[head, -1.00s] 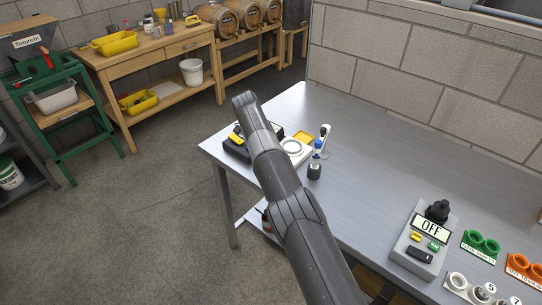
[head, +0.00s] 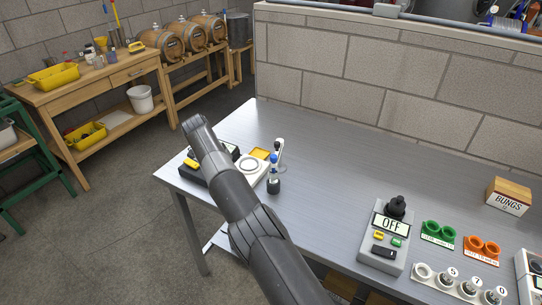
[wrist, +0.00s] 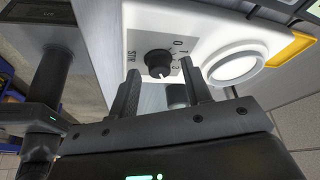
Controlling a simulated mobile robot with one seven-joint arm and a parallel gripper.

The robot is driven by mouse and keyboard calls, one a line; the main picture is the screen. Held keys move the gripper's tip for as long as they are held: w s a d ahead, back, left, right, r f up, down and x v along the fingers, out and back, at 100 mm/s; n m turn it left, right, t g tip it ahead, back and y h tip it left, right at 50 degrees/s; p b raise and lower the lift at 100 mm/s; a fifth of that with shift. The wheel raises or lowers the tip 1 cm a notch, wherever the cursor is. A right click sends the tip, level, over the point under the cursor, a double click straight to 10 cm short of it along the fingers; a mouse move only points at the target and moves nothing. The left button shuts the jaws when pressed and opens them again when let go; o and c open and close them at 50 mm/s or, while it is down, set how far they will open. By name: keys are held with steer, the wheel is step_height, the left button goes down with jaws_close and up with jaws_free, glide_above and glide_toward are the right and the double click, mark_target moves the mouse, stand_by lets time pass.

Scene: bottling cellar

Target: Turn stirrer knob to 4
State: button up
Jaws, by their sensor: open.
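The stirrer is a white box (wrist: 215,25) with a round plate, seen close in the wrist view. Its black stirrer knob (wrist: 158,63) sits on the white face by the word STIR, with small digits beside it; the pointer's setting is too small to read surely. My gripper (wrist: 161,80) is open, its two dark fingers on either side of the knob in the picture, with nothing held. I cannot tell whether they touch it. In the head view the stirrer (head: 250,167) is at the bench's left end, partly behind my arm; knob and fingers are hidden there.
A grey box reading OFF (head: 381,251), green rings (head: 438,231), orange rings (head: 482,248) and a BUNGS box (head: 508,197) stand farther right. The mid-bench (head: 325,180) is clear.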

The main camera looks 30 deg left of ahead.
steer(key=shift+s+n, duration=0.1)
steer(key=shift+n, duration=0.2)
